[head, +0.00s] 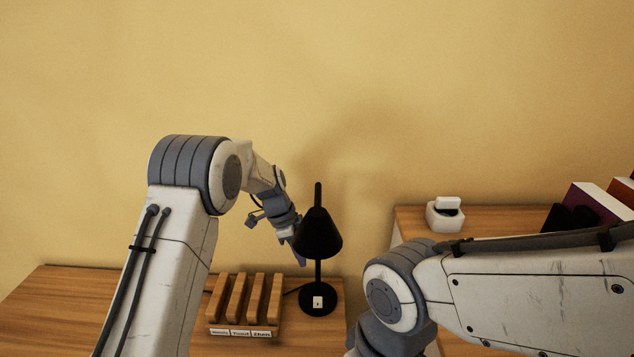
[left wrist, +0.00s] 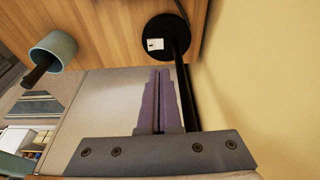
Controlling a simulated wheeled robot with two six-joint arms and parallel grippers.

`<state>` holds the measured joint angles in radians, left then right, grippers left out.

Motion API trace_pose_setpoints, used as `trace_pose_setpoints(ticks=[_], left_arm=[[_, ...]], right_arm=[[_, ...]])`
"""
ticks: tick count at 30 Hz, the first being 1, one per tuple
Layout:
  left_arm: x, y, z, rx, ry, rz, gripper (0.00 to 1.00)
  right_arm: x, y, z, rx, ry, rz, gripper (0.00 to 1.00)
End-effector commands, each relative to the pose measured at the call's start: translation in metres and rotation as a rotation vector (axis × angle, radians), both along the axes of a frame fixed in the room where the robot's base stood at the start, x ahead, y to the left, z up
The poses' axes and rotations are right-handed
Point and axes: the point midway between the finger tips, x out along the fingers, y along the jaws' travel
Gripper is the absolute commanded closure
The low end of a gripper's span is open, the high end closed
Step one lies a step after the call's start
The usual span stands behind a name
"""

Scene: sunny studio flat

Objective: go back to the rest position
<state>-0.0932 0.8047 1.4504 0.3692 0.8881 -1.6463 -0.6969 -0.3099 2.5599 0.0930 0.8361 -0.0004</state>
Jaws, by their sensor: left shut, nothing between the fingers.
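My left gripper (head: 297,250) is just left of the black desk lamp (head: 318,236), partly behind its shade, in the head view. In the left wrist view its two purple fingers (left wrist: 158,103) are together with nothing between them. The lamp's round base and stem (left wrist: 174,38) show beside and beyond the fingers there. I cannot tell whether the gripper touches the lamp. My right arm crosses the lower right of the head view, and its gripper is out of sight.
A wooden rack with labelled slots (head: 242,304) stands on the desk (head: 60,300), left of the lamp. A small white case (head: 445,215) and books (head: 590,208) stand on the right-hand wooden top. A blue-grey cup (left wrist: 54,50) shows in the left wrist view. The yellow wall is close behind.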

Motion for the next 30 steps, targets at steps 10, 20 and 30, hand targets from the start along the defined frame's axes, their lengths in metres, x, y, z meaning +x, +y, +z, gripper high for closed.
trace_pose_setpoints(ticks=[10,20,30], left_arm=[[-0.088,0.061,0.044,0.111,0.042,0.671,1.00],[-0.183,0.099,0.057,0.098,0.034,1.241,1.00],[-0.242,0.085,0.064,0.059,0.047,1.424,1.00]], right_arm=[[0.000,0.000,0.000,0.000,0.000,0.000,1.00],[0.000,0.000,0.000,0.000,0.000,0.000,1.00],[0.000,0.000,0.000,0.000,0.000,0.000,1.00]])
